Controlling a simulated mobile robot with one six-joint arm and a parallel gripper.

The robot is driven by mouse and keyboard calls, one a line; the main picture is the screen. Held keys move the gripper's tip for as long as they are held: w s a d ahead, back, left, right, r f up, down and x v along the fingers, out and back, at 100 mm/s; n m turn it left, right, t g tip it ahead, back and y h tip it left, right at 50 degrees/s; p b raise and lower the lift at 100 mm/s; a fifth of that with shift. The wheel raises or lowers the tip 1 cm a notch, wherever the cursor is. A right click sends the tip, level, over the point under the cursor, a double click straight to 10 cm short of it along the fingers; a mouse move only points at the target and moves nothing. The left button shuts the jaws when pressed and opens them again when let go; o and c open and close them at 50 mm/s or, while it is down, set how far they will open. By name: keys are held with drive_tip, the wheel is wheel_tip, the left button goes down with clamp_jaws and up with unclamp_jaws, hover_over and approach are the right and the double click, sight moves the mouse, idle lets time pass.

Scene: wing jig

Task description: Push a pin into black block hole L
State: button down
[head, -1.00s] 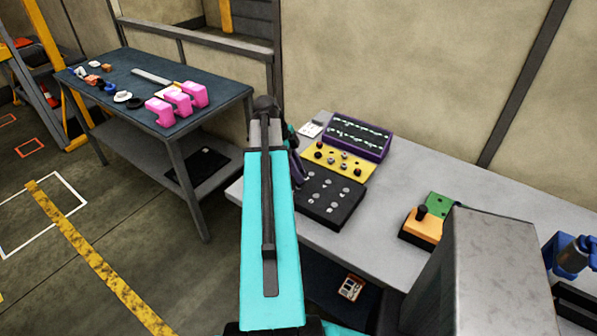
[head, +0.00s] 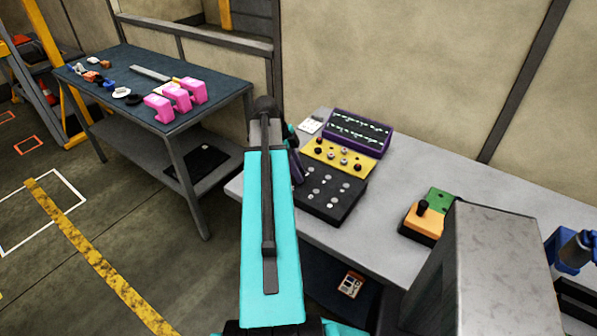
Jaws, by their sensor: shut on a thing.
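The black block (head: 318,216) lies near the left end of the grey table, with several pale round spots on its top. I cannot tell at this size which are pins and which are holes, nor which is hole L. My gripper (head: 297,168) shows only as a small dark shape at the block's left edge, mostly hidden behind my cyan arm link. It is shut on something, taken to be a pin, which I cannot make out. Whether it touches the block cannot be seen.
Behind the black block stand a yellow block (head: 318,152) with dark and pale knobs and a purple block (head: 383,147) with rows of small marks. An orange control box (head: 424,224) and a green piece (head: 438,197) are to the right. Bare table (head: 400,180) lies between.

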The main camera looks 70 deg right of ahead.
drive_tip(key=c, duration=1.5)
unclamp_jaws()
drive_tip(key=shift+r, duration=0.1)
drive_tip(key=shift+b+v, duration=1.8)
drive_tip(key=shift+v, duration=5)
drive_tip(key=shift+s, duration=0.1)
wheel_tip(320, 180, up, 7)
drive_tip(key=p, duration=0.4)
drive_tip(key=shift+r+p, duration=0.1)
drive_tip(key=shift+p, duration=0.2)
